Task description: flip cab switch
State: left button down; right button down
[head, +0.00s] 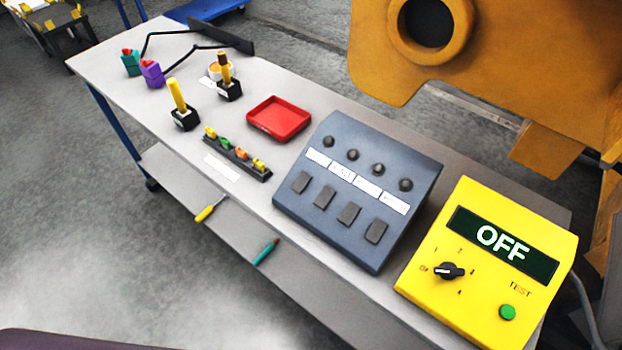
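A blue-grey switch panel (357,190) lies tilted on the grey bench. It has a row of dark rocker switches (324,197) along its lower part and a row of dark round lamps or knobs (378,169) along its upper part. A strip of white labels (368,187) runs between the two rows; the print is too small to read, so I cannot tell which switch is the cab one. Which way each rocker is tipped is also unclear. Neither of my grippers is in view.
Right of the panel stands a yellow tester (436,308) reading OFF, with a black dial and green button. A red tray (279,119), a rack of coloured pieces (238,157) and two levers (182,104) stand left. An orange machine body (560,85) rises behind the bench.

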aim_at(327, 194)
jog(key=k+j, duration=0.2)
jog(key=k+j+u, duration=0.15)
jog(key=j, duration=0.25)
jog(key=k+j, duration=0.2)
jog(key=j, duration=0.15)
jog(key=k+j+u, duration=0.1)
jog(key=j, duration=0.2)
jog(key=k+j, duration=0.2)
jog(key=j, duration=0.15)
jog(key=k+j+u, duration=0.15)
jog(key=j, duration=0.2)
